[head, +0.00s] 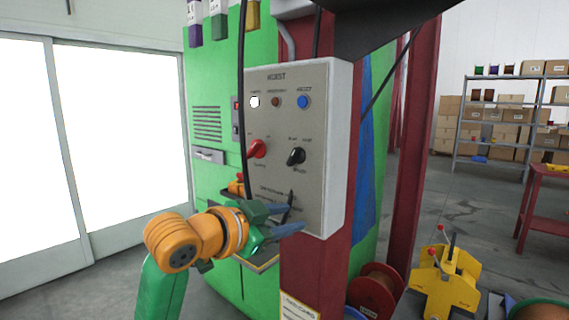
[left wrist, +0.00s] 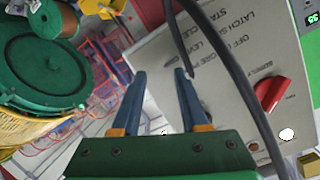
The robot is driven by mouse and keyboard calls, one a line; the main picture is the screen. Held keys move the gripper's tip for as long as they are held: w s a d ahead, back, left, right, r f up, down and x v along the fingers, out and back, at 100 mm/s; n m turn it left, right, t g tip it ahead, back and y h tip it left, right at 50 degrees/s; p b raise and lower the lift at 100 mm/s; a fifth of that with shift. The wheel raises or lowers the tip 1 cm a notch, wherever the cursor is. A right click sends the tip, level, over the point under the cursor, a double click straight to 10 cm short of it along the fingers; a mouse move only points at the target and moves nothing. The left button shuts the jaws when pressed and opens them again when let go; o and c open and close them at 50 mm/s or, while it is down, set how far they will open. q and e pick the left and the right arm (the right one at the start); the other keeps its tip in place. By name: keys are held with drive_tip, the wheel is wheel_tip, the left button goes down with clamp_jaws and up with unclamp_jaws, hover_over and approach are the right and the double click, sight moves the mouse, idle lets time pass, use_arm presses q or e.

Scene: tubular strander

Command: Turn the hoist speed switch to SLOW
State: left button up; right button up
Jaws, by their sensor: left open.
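The grey HOIST panel (head: 278,190) is fixed to a dark red post. A black rotary knob (head: 296,156), which looks like the speed switch, sits at its right middle. The small labels around it are too blurred to read. A red knob (head: 257,148) sits to its left and also shows in the left wrist view (left wrist: 270,92). My left gripper (head: 293,218) is open and empty near the panel's lower part, below both knobs. Its two blue fingers (left wrist: 160,72) stand apart in the left wrist view, where I cannot make out the black knob. My right gripper is not in view.
A black cable (head: 242,90) hangs in front of the panel's left side; in the left wrist view it (left wrist: 215,60) passes close to the fingers. A green cabinet (head: 213,80) stands behind. Spools and a yellow device (head: 443,280) stand on the floor at right.

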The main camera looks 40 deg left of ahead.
sight(291, 158)
use_arm(q)
drive_tip(key=s+a+r+t, duration=0.25)
drive_tip(key=s+r, duration=0.25)
drive_tip(key=r, duration=0.6)
drive_tip(key=shift+m, duration=0.3)
drive_tip(key=w+p, duration=0.1)
drive_tip(key=w, duration=0.1)
drive_tip(key=w+p, duration=0.1)
drive_tip(key=w, duration=0.1)
drive_tip(key=w+d+p, duration=0.1)
drive_tip(key=w, duration=0.2)
drive_tip(key=shift+f, duration=0.3)
drive_tip(key=shift+d, duration=0.15)
drive_tip(key=shift+s, duration=0.1)
drive_tip(key=shift+c, duration=0.2)
clamp_jaws()
